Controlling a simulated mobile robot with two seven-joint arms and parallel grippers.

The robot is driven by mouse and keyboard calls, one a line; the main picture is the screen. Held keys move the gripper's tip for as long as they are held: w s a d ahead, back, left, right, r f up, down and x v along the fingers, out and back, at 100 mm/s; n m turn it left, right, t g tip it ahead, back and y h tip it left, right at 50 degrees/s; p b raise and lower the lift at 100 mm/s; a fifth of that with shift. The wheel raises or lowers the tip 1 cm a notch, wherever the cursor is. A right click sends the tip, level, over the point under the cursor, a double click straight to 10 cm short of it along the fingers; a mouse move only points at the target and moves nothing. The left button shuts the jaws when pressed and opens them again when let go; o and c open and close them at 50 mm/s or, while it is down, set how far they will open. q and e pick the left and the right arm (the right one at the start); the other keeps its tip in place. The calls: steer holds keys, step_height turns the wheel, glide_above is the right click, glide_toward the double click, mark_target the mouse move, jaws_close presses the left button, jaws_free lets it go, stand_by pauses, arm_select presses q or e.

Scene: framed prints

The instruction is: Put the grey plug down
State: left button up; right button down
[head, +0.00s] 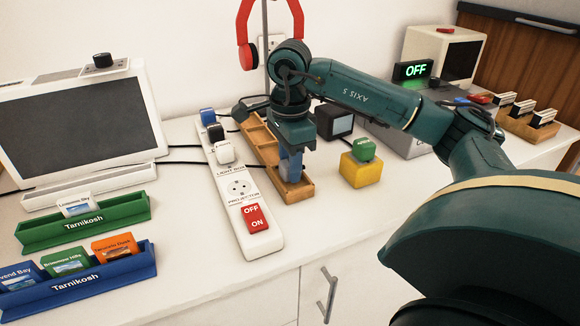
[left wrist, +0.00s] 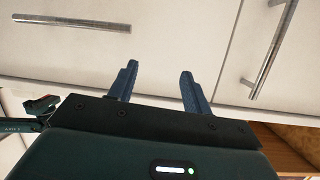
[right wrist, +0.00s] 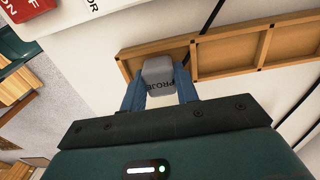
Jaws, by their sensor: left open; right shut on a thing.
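The grey plug (right wrist: 158,70), with dark lettering starting "PROJE", is between the fingers of my right gripper (right wrist: 160,88), which is shut on it. In the head view my right gripper (head: 290,168) points down at the near end of the long wooden tray (head: 297,190). In the right wrist view the plug is over the end compartment of the tray (right wrist: 222,58); I cannot tell whether it touches the floor of it. The fingers mostly hide the plug in the head view. My left gripper (left wrist: 160,82) is open and empty, facing white cabinet fronts.
A white power strip (head: 262,238) with blue, black and white plugs and a red switch lies left of the tray.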

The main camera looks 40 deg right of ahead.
steer(key=shift+f, duration=0.1)
steer(key=shift+f, duration=0.15)
steer(key=c, duration=1.3)
jaws_free()
steer(key=shift+c, duration=0.2)
step_height(320, 180, up, 6)
steer(key=shift+w+p, duration=0.1)
steer(key=shift+p, duration=0.85)
arm_select(q)
steer(key=shift+n+y, duration=0.4)
steer(key=shift+n, duration=0.5)
steer(key=shift+s+a+r+p, duration=0.3)
steer(key=shift+r+p, duration=0.3)
steer(key=shift+r, duration=0.15)
steer(key=shift+s+a+r+p, duration=0.25)
steer(key=shift+r+p, duration=0.3)
steer(key=shift+r, duration=0.2)
steer(key=shift+s+a+r+p, duration=0.2)
steer(key=shift+a+r+p, duration=0.1)
steer(key=shift+r+p, duration=0.4)
arm_select(e)
step_height(320, 180, up, 6)
steer(key=shift+r, duration=0.2)
